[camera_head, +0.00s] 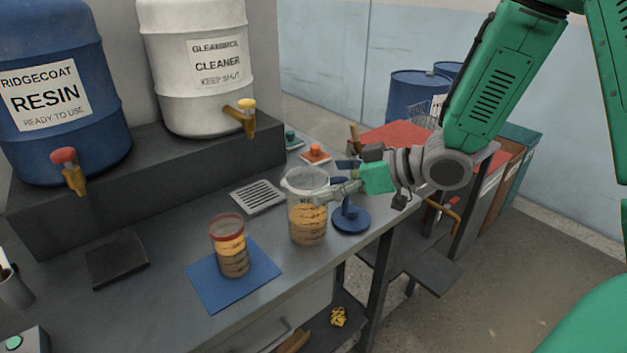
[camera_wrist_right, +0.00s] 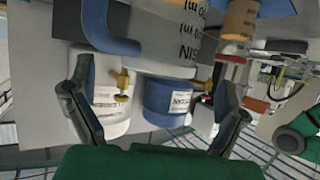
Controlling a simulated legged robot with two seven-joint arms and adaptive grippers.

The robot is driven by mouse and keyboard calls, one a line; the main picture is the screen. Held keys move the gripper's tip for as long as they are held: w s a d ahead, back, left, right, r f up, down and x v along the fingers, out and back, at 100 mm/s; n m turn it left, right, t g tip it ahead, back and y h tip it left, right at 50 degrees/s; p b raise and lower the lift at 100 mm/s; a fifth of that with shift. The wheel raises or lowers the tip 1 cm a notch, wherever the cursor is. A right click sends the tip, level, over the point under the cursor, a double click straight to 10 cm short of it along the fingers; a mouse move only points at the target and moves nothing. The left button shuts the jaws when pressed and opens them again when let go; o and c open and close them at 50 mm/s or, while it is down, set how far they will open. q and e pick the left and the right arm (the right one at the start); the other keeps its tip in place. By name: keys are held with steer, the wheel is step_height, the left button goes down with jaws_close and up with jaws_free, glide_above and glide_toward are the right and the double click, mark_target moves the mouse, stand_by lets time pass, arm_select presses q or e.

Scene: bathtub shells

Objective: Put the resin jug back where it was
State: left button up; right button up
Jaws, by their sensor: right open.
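The resin jug (camera_head: 307,215) is a clear measuring jug partly filled with amber liquid. It stands upright on the grey bench, right of the blue mat, and shows with inverted lettering at the top of the right wrist view (camera_wrist_right: 180,30). My right gripper (camera_head: 335,180) is open beside the jug's upper right side; whether a finger touches it I cannot tell. Its two fingers (camera_wrist_right: 155,105) are spread in the wrist view with nothing clamped between them. A blue curved piece (camera_wrist_right: 112,35) appears beside the jug there. My left gripper is not in view.
A red-rimmed cup of amber liquid (camera_head: 230,247) stands on the blue mat (camera_head: 205,290). A round blue base with a post (camera_head: 350,222) is close right of the jug. A drain grate (camera_head: 258,196) lies behind. Resin (camera_head: 55,95) and cleaner (camera_head: 195,75) drums stand on the raised shelf.

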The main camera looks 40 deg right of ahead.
steer(key=p+v, duration=0.1)
steer(key=v, duration=0.7)
steer(key=s+a+f+m+g+h, duration=0.2)
steer(key=f+g, duration=0.1)
steer(key=f, duration=0.7)
steer(key=s+a+f+m+g+h, duration=0.2)
steer(key=a+f, duration=0.1)
steer(key=f, duration=0.8)
steer(key=s+a+f+m+g+h+b, duration=0.1)
steer(key=s+a+f+g, duration=0.4)
steer(key=s+f, duration=0.7)
steer(key=s+h, duration=0.1)
steer(key=s, duration=0.3)
steer(key=shift+f+m+h, duration=0.3)
steer(key=shift+f+h, duration=0.1)
steer(key=shift+d, duration=0.1)
